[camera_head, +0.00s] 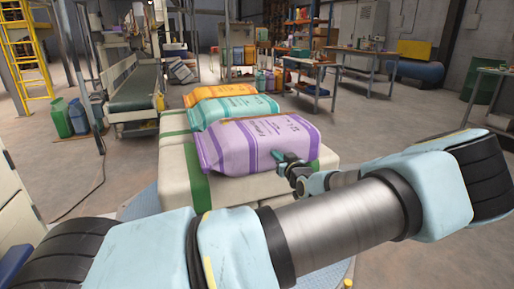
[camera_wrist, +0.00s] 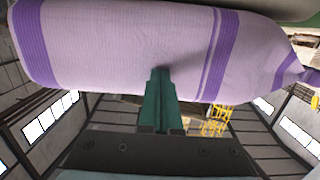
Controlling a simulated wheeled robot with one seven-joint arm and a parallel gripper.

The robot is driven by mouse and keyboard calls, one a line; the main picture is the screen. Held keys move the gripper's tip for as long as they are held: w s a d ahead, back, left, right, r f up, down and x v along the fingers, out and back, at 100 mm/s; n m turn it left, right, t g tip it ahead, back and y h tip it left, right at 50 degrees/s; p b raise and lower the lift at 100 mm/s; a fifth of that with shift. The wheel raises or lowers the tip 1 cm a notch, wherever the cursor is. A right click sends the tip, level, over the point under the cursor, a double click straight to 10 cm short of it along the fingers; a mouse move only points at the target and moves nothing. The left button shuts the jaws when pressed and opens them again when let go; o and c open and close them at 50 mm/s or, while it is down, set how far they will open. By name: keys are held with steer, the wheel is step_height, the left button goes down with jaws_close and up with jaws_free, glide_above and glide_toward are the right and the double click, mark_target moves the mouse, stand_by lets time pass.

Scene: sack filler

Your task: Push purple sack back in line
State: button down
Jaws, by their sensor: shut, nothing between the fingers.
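The purple sack (camera_head: 257,143) lies on its side on top of a pale stack with green bands (camera_head: 197,183), nearest to me. Behind it lie a teal sack (camera_head: 233,111) and an orange sack (camera_head: 211,93). The purple sack reaches farther right than the other two. My gripper (camera_head: 283,160) is shut and empty at the near right side of the purple sack. In the wrist view the sack (camera_wrist: 130,45) fills the top, and the green fingertips (camera_wrist: 160,75) meet its side, where the fabric looks slightly dented.
Workbenches (camera_head: 345,58) and a shelf (camera_head: 238,45) stand at the back. The floor right of the stack is open. My arm crosses the foreground.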

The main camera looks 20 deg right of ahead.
mark_target(273, 147)
steer(key=shift+w+a+b, duration=0.15)
steer(key=shift+w+b, duration=0.3)
steer(key=shift+w, duration=1.15)
steer(key=shift+w+a+b, duration=0.15)
steer(key=shift+w+b, duration=0.3)
steer(key=shift+w, duration=1.1)
steer(key=shift+s+d+r+p, duration=0.1)
steer(key=shift+s+r+p, duration=0.2)
steer(key=shift+s, duration=0.3)
steer(key=shift+s+d+r+p, duration=0.1)
steer(key=shift+s+r+p, duration=0.2)
steer(key=shift+s, duration=0.35)
steer(key=shift+s+r+p, duration=0.25)
steer(key=shift+s+r, duration=0.05)
steer(key=shift+s, duration=0.3)
steer(key=shift+s+d+r+p, duration=0.1)
steer(key=shift+s+r+p, duration=0.25)
steer(key=shift+s, duration=0.5)
steer(key=shift+s+d+r+p, duration=0.1)
steer(key=shift+s+r+p, duration=0.2)
steer(key=shift+s, duration=0.5)
steer(key=shift+a, duration=0.1)
